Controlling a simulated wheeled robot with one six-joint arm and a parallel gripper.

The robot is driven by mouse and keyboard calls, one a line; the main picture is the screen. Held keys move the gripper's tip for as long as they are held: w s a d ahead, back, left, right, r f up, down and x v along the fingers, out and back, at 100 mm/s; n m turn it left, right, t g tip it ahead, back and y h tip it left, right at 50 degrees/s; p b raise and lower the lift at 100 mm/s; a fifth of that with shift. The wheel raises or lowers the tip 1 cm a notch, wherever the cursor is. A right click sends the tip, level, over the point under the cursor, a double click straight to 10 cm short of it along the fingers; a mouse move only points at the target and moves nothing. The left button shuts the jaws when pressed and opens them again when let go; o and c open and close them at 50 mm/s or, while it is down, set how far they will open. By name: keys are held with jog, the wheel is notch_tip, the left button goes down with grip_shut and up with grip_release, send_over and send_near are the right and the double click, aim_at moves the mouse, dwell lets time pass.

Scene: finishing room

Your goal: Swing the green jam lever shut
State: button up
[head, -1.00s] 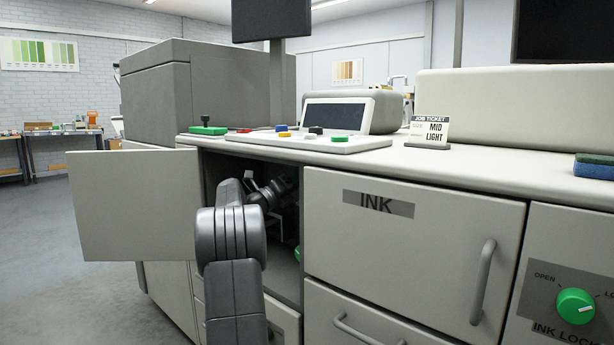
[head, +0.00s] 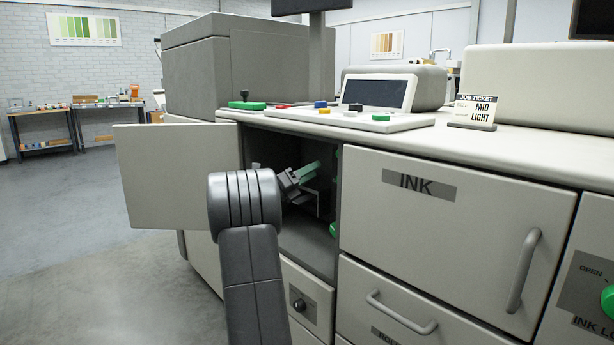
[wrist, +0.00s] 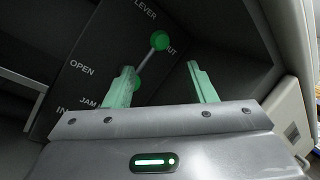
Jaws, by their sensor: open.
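The green jam lever (wrist: 148,59) is in the wrist view, on a dark panel inside the open compartment. Its round knob is at the upper right, beside a label of which only "UT" shows; "OPEN" stands to the left. The lever's lower end is partly hidden behind my left finger. My gripper (wrist: 163,84) is open, its two green fingers apart with nothing between them. The knob appears beyond the fingertips; I cannot tell whether the left finger touches the lever. In the head view my gripper (head: 312,170) is inside the compartment, and the lever cannot be made out.
An open door (head: 178,178) stands left of the compartment. A green part (head: 333,230) shows at the compartment's right side. Floor at the left is clear.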

jog(key=b+x, duration=0.2)
jog(key=x, duration=1.1)
jog(key=shift+w+d+r, duration=0.2)
jog(key=shift+w, duration=0.15)
jog(key=shift+a, duration=0.15)
